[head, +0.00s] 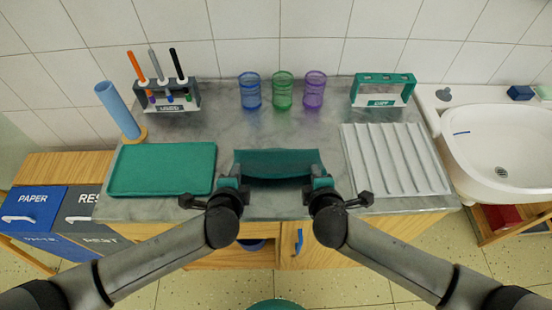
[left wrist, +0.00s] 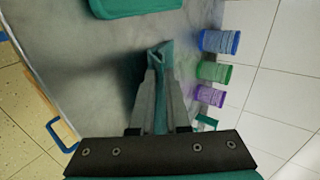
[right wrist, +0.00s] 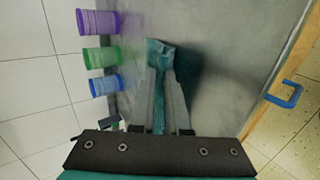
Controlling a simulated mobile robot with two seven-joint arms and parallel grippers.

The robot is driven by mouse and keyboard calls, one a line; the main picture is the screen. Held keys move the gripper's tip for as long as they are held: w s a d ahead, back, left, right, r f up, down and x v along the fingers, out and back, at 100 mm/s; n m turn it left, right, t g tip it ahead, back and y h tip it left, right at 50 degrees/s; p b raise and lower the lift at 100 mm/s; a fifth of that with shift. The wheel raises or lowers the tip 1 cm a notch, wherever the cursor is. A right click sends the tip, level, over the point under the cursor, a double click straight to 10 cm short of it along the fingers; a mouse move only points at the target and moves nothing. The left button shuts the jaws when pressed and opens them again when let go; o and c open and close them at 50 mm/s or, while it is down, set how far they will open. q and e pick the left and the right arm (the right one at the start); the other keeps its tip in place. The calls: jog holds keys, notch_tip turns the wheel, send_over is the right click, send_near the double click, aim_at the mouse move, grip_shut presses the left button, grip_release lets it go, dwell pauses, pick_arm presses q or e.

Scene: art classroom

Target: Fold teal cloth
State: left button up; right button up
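The teal cloth (head: 278,160) is held between my two grippers above the front middle of the grey counter. It spans from one gripper to the other, and its lower front part is in dark shade. My left gripper (head: 231,182) is shut on its left end; the pinched cloth shows between the fingers in the left wrist view (left wrist: 160,58). My right gripper (head: 321,182) is shut on its right end, and the pinched cloth also shows in the right wrist view (right wrist: 159,58). I cannot tell whether any part of the cloth touches the counter.
A teal tray (head: 160,170) lies left of the cloth and a white ribbed rack (head: 395,160) lies right. Behind stand a marker holder (head: 168,107), blue (head: 249,92), green (head: 282,92) and purple (head: 314,92) cups, and a teal-and-white holder (head: 383,92). The counter (head: 270,125) between is clear.

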pick_arm(q)
jog(key=o, duration=0.6)
pick_arm(e)
jog(key=o, duration=0.6)
pick_arm(q)
jog(key=shift+s+r, duration=0.15)
jog(key=shift+r, duration=0.15)
pick_arm(e)
jog(key=shift+s+r, duration=0.1)
jog(key=shift+r, duration=0.2)
pick_arm(q)
jog(key=s+r, duration=0.5)
jog(key=r, duration=0.3)
jog(key=shift+s+r, duration=0.2)
jog(key=shift+s, duration=0.15)
pick_arm(e)
jog(key=s+r, duration=0.5)
jog(key=r, duration=0.3)
jog(key=shift+s+r, duration=0.2)
jog(key=shift+s, duration=0.2)
